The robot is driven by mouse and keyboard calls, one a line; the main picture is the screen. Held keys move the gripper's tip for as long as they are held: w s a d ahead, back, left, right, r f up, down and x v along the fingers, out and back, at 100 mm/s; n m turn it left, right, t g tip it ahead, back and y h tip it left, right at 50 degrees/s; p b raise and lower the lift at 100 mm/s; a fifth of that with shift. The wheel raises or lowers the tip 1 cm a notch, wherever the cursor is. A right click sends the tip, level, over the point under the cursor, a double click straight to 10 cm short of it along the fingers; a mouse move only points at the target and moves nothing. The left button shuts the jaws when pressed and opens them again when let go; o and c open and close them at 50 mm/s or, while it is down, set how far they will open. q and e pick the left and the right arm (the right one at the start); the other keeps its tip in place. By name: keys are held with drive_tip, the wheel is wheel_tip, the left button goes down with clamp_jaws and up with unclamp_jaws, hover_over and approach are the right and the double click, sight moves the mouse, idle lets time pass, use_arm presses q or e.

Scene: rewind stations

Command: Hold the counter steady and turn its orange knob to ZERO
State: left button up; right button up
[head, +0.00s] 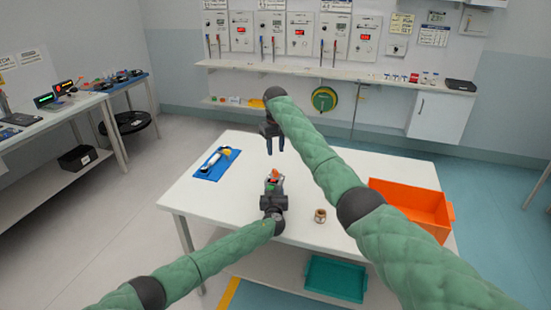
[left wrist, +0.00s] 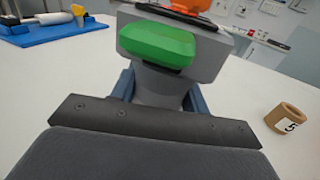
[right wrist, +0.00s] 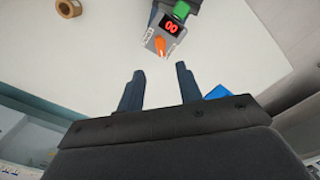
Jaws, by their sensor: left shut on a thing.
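The counter (head: 273,184) is a small grey device standing on the white table, with a green part (left wrist: 158,42) facing my left wrist camera. Its orange knob (right wrist: 160,45) is on top, beside a red display that appears to read 00 in the right wrist view. The knob's pointer setting is too small to read. My left gripper (head: 272,197) is shut on the counter's grey body, with a finger on each side. My right gripper (right wrist: 158,88) is open and empty; in the head view (head: 275,147) it hangs above and behind the counter, apart from the knob.
A tan ring marked 5 (head: 320,215) stands right of the counter. A blue mat (head: 205,172) with tools lies on the table's left. An orange crate (head: 410,205) is at the right, and a teal bin (head: 335,279) sits below. Table around the counter is mostly clear.

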drive_tip(key=shift+r, duration=1.05)
use_arm(q)
drive_tip(key=o, duration=1.2)
drive_tip(key=shift+c, duration=0.2)
